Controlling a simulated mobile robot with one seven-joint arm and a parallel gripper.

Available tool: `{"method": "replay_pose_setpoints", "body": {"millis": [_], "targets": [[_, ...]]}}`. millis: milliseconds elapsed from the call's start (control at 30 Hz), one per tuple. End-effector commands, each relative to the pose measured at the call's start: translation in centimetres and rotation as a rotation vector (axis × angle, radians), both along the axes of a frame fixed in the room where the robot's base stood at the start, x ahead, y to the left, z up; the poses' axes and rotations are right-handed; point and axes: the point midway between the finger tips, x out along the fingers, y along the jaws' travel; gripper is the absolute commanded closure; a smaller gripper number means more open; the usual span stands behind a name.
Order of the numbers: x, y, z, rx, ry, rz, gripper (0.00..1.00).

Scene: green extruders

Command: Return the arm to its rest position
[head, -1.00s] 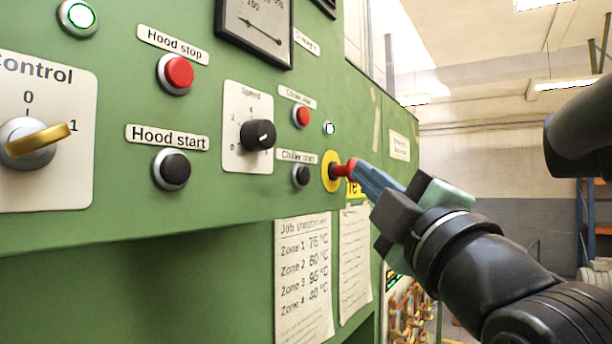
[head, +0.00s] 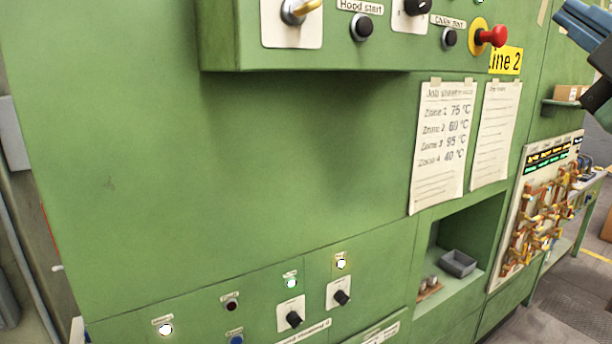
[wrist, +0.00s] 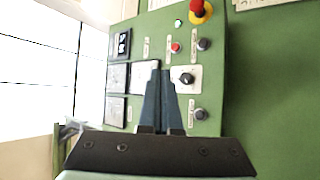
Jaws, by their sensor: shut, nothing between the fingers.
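My gripper (head: 562,12) is at the top right edge of the head view, partly cut off. Its blue-grey fingers are shut and empty, to the right of the red emergency-stop button (head: 492,36) and apart from it. In the wrist view the two fingers (wrist: 161,74) lie together, with the green control panel (wrist: 215,110) beyond them. There the red button (wrist: 199,8) on its yellow disc shows at the top edge, away from the fingertips. Most of my arm is out of the head view.
The green cabinet (head: 250,140) fills most of the head view, its upper panel (head: 225,45) jutting out. Two paper sheets (head: 440,175) hang on it. An open niche (head: 490,215) holds a grey tray (head: 458,263). A board with orange levers (head: 540,220) stands at the right.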

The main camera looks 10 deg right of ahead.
Motion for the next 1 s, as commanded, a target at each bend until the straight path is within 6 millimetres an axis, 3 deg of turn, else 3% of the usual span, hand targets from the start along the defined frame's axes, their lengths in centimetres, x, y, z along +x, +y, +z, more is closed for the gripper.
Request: {"method": "replay_pose_setpoints", "body": {"millis": [33, 367, 500, 700, 833, 1000], "targets": [[0.7, 1.9, -1.1, 0.033, -0.026, 0.050, 1.00], [1.9, 12.1, -4.3, 0.301, -0.219, 0.348, 1.00], [1.2, 18.0, -6.7, 0.480, -0.311, 0.538, 1.00], [-1.4, 24.9, -10.0, 0.736, -0.409, 0.795, 1.00], [-3.0, 27.6, -11.4, 0.852, -0.442, 0.908, 1.00], [-4.1, 28.9, -11.9, 0.920, -0.460, 0.973, 1.00]]}}
